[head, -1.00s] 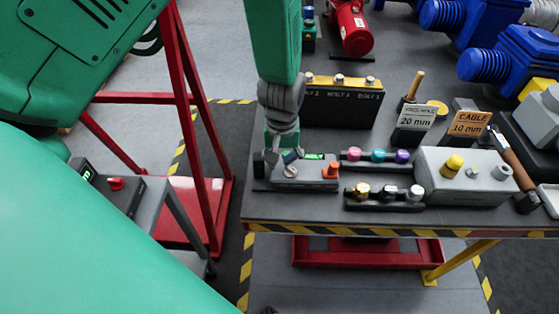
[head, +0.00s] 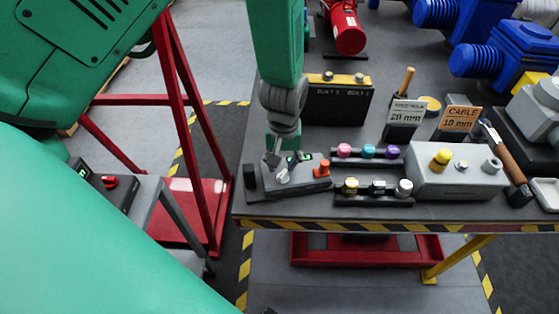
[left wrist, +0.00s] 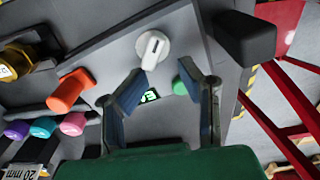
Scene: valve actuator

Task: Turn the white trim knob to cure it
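The white trim knob (head: 283,177) sits on the front left of a small grey control box (head: 312,184). It also shows in the left wrist view (left wrist: 152,48) with a raised grip bar across its face. The box carries an orange knob (left wrist: 70,90), a green button (left wrist: 180,86) and a small lit green display (left wrist: 149,96). My left gripper (left wrist: 158,76) is open and empty over the box. Its two fingertips are apart, just short of the knob, which lies beyond them and not between them. My right gripper is not in view.
A dark block (head: 250,175) stands at the left of the box. Coloured knobs (head: 368,151) and a row of connectors (head: 375,190) lie to the right, beside a grey box with a yellow knob (head: 441,159). A black bolt holder (head: 337,104) stands behind.

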